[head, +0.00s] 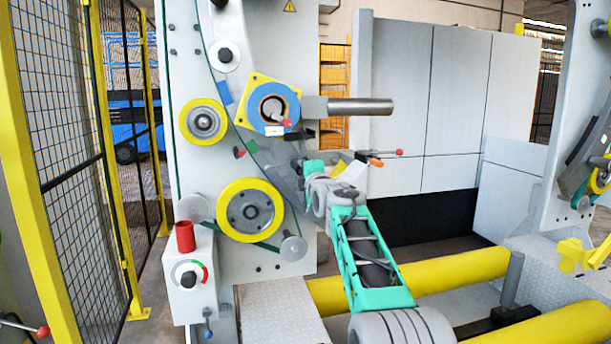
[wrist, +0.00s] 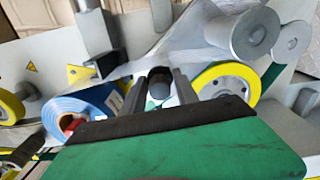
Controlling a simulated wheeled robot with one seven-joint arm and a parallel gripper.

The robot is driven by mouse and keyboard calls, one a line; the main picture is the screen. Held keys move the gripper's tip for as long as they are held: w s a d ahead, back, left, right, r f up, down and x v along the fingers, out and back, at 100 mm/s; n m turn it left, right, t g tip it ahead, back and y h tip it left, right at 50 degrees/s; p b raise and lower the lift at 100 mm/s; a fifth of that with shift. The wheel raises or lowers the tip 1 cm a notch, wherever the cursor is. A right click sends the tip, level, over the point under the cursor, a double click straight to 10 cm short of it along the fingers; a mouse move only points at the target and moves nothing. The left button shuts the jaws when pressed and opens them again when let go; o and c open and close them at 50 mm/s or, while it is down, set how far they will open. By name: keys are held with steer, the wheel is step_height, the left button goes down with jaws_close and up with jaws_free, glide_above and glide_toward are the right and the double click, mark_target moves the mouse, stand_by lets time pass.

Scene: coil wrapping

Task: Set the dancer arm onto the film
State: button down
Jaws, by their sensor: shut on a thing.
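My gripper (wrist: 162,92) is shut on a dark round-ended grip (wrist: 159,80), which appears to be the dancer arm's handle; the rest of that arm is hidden. In the head view my gripper (head: 303,168) is at the machine face, below and right of the film roll. The blue-faced film roll (wrist: 85,108) is left of the fingers in the wrist view, and it also shows on a yellow plate in the head view (head: 262,104). The pale translucent film (wrist: 170,45) stretches beyond my fingertips toward a grey roller (wrist: 244,35). Contact between dancer arm and film cannot be told.
Yellow-rimmed wheels (head: 205,122) and (head: 250,210) stand out from the machine panel. A steel bar (head: 360,106) juts right above my arm. A yellow-framed fence (head: 75,130) stands left, and yellow rollers (head: 450,266) lie low at right.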

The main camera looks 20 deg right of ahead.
steer(key=shift+a, duration=0.15)
steer(key=c, duration=1.2)
jaws_free()
steer(key=shift+a, duration=0.1)
steer(key=shift+o, duration=0.2)
steer(key=shift+s, duration=0.35)
steer(key=s+b, duration=0.1)
steer(key=s, duration=0.6)
steer(key=shift+b, duration=0.35)
